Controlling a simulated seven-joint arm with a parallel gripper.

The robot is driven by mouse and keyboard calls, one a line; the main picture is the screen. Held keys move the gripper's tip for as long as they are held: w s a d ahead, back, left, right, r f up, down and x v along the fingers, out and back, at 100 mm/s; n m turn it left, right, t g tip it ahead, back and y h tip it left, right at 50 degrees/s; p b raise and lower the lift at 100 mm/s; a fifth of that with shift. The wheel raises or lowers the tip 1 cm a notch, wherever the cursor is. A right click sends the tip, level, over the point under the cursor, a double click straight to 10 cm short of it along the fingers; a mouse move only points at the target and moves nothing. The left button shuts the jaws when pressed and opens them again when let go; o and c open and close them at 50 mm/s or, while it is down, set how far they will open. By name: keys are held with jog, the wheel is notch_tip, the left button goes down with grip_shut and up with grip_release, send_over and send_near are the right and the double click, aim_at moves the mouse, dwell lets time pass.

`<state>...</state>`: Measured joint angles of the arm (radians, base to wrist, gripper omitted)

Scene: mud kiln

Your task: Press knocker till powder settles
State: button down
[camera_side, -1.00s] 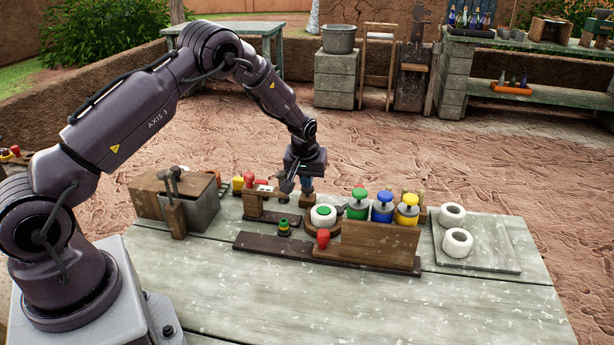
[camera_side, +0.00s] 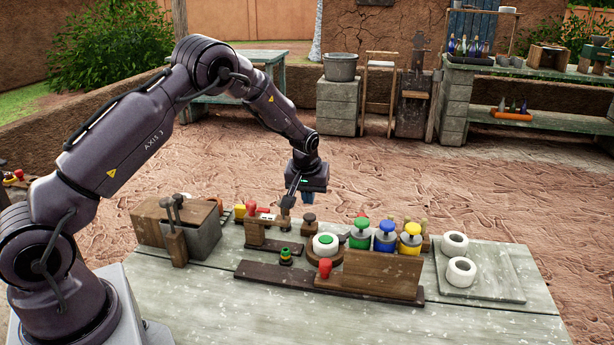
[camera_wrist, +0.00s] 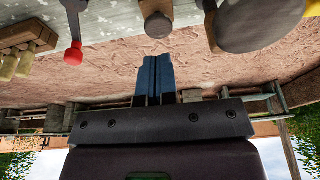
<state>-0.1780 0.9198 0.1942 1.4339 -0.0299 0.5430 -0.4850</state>
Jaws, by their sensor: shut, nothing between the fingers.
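A short brown post with a round dark head (camera_side: 308,222), which may be the knocker, stands at the back of the worktable. My gripper (camera_side: 308,201) is above it, fingers down, with a gap between. In the wrist view my shut blue fingers (camera_wrist: 154,66) hold nothing, and the post's head (camera_wrist: 158,25) shows beyond their tips. A white round pot with a green centre (camera_side: 325,241) sits on a wooden holder in front and to the right of the post. The powder's state is too small to tell.
Jars with green (camera_side: 361,224), blue (camera_side: 386,228) and yellow (camera_side: 411,230) knobs stand to the right. A red-knobbed lever (camera_side: 325,268) and a wooden panel (camera_side: 382,275) are in front. White rings (camera_side: 461,270) lie far right. The table's front (camera_side: 230,315) is clear.

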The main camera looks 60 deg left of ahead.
jog(key=v, duration=0.8)
dwell(0.4)
jog(key=s+d+r+m+t, duration=0.1)
jog(key=s+d+r+m, duration=0.2)
jog(key=s, duration=0.6)
jog(key=s+d+r+m+t+h, duration=0.1)
jog(key=s+d+r+m, duration=0.2)
jog(key=s+d+r, duration=0.5)
jog(key=s+d+r+m+t+h, duration=0.1)
jog(key=s+d+r+m, duration=0.2)
jog(key=s, duration=0.8)
notch_tip(320, 180, up, 4)
jog(key=shift+s+d+f, duration=0.25)
jog(key=shift+s+d, duration=0.05)
jog(key=shift+d, duration=0.9)
jog(key=shift+w, duration=0.1)
